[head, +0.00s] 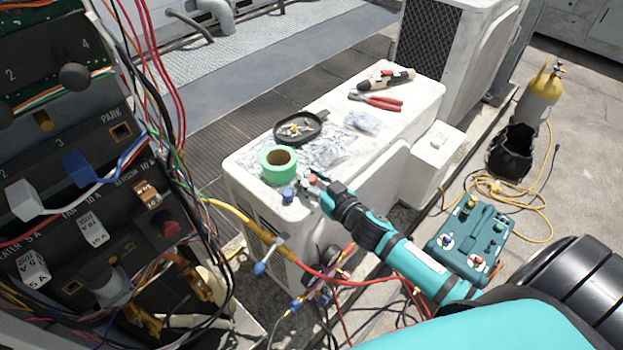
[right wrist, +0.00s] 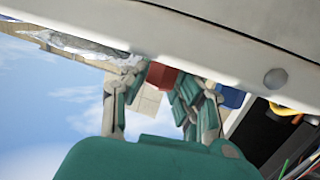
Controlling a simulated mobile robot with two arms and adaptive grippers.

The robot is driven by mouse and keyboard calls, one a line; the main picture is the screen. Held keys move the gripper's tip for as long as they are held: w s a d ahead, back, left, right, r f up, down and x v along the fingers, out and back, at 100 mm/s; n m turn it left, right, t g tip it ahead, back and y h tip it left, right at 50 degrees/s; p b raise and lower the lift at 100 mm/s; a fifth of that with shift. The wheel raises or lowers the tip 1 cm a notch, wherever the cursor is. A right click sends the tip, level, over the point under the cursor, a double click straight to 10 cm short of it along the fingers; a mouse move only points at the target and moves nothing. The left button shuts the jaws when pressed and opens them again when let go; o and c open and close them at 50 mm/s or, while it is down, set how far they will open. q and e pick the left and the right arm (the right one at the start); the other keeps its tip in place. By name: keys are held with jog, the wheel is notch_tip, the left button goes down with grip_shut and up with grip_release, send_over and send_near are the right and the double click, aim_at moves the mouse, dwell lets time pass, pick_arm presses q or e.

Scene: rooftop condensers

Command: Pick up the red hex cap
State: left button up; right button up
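The red hex cap (head: 311,180) is at the near right corner of the white condenser's top (head: 402,99), partly hidden by my right gripper in the head view. My right gripper (head: 322,191) is low at that edge. In the right wrist view the red hex cap (right wrist: 161,76) shows between the fingertips of my right gripper (right wrist: 155,88). The fingers are apart, with the cap closer to the right-hand finger; I cannot tell whether that one touches it. My left gripper is not in view.
A blue cap (head: 288,195) stands left of the red one; it also shows in the right wrist view (right wrist: 231,97). A green tape roll (head: 279,164), black dish (head: 301,129) and pliers (head: 377,102) lie behind. An open wired panel (head: 95,170) fills the left.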

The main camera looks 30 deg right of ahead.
aim_at(311, 177)
jog(key=shift+c, duration=1.4)
jog(key=shift+r, duration=0.45)
grip_shut()
notch_tip(311, 177, up, 2)
jog(key=shift+r, duration=0.1)
jog(key=s+a+r, duration=0.1)
jog(key=s, duration=0.6)
jog(key=s+a+r+b, duration=0.1)
jog(key=s+a, duration=0.1)
jog(key=s, duration=0.6)
jog(key=shift+s+a, duration=0.25)
jog(key=shift+s, duration=0.05)
